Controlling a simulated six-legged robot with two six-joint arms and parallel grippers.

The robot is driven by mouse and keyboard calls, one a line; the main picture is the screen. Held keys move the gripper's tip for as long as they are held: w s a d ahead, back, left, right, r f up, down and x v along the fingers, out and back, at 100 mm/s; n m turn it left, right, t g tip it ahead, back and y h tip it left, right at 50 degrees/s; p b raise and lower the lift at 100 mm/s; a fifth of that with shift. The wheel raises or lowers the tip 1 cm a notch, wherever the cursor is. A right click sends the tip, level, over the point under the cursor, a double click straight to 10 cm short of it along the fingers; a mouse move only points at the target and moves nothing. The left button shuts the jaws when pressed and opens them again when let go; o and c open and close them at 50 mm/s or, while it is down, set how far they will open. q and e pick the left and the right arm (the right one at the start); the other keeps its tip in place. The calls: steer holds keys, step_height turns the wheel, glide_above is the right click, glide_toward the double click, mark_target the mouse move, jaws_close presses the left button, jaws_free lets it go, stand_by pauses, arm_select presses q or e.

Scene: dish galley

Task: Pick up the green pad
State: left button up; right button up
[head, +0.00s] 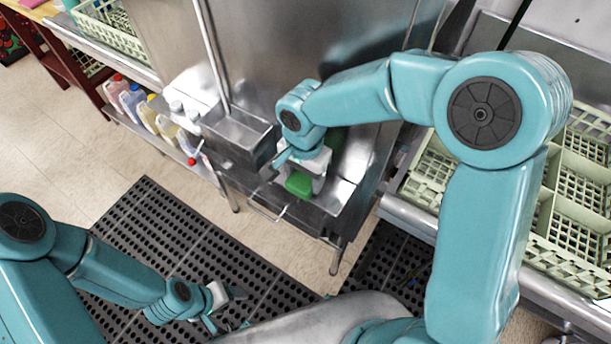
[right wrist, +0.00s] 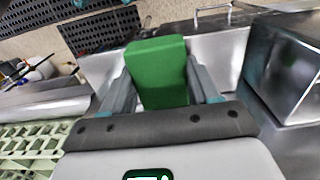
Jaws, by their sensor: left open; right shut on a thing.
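The green pad (head: 299,184) is a bright green block at the steel counter in the head view. In the right wrist view the green pad (right wrist: 158,72) stands between the two fingers. My right gripper (head: 305,178) is shut on it, and its fingers (right wrist: 160,88) flank the pad on both sides. I cannot tell whether the pad touches the steel below. My left gripper (head: 225,310) is open and empty, low over the black floor mat.
A steel box (head: 238,130) stands left of the right gripper. Green dish racks (head: 432,170) lie on the right counter. Several bottles (head: 150,112) stand on a shelf at the left. Black perforated mats (head: 150,235) cover part of the floor.

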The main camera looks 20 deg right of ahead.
mark_target(303, 178)
steer(key=shift+a+r+b, duration=0.15)
steer(key=shift+b, duration=0.25)
step_height(303, 178, up, 7)
steer(key=shift+s+f+b, duration=0.1)
steer(key=shift+b, duration=0.3)
steer(key=s+a+b, duration=0.4)
steer(key=s+a, duration=0.8)
steer(key=a, duration=0.3)
steer(key=shift+a, duration=0.25)
steer(key=shift+f, duration=0.1)
steer(key=o, duration=0.3)
steer(key=shift+c, duration=0.6)
steer(key=shift+w, duration=0.1)
